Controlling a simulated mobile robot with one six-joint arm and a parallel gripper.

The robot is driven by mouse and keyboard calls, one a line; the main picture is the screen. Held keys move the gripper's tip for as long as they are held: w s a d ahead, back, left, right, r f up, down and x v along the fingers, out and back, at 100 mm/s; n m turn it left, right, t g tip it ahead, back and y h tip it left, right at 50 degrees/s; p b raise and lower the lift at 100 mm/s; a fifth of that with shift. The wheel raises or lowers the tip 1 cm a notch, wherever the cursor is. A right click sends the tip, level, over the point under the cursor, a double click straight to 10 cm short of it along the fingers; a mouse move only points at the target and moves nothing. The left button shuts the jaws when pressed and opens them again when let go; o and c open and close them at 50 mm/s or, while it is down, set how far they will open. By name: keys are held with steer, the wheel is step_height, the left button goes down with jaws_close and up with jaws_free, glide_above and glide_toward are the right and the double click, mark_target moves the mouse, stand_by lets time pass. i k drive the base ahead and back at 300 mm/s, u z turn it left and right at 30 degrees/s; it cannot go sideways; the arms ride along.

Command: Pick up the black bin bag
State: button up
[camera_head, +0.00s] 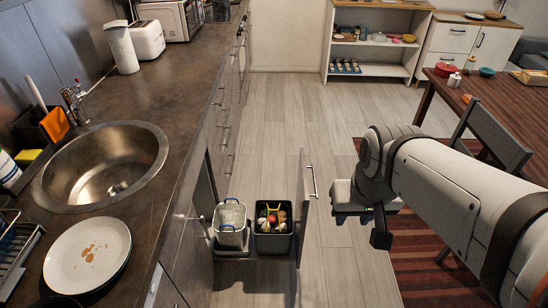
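A pull-out unit stands open from under the counter, with two bins side by side just above the floor. The right one is a black bin (274,243) with colourful waste in its top; its dark lining may be the black bin bag, but I cannot tell bag from bin wall. The left one is a grey-white bin (231,238) with a pale lining and blue handles. My gripper (362,222) is to the right of the bins and the upright door panel, apart from them. It is seen from behind, and its finger opening is unclear.
The upright door panel (304,205) with a metal handle stands between the bins and my gripper. The counter (165,75) with a sink (105,165) and a plate (87,254) is at left. A table (500,105) and chair (490,140) are at right. The middle floor is clear.

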mark_target(273, 218)
steer(key=i, duration=0.95)
steer(key=u, duration=0.05)
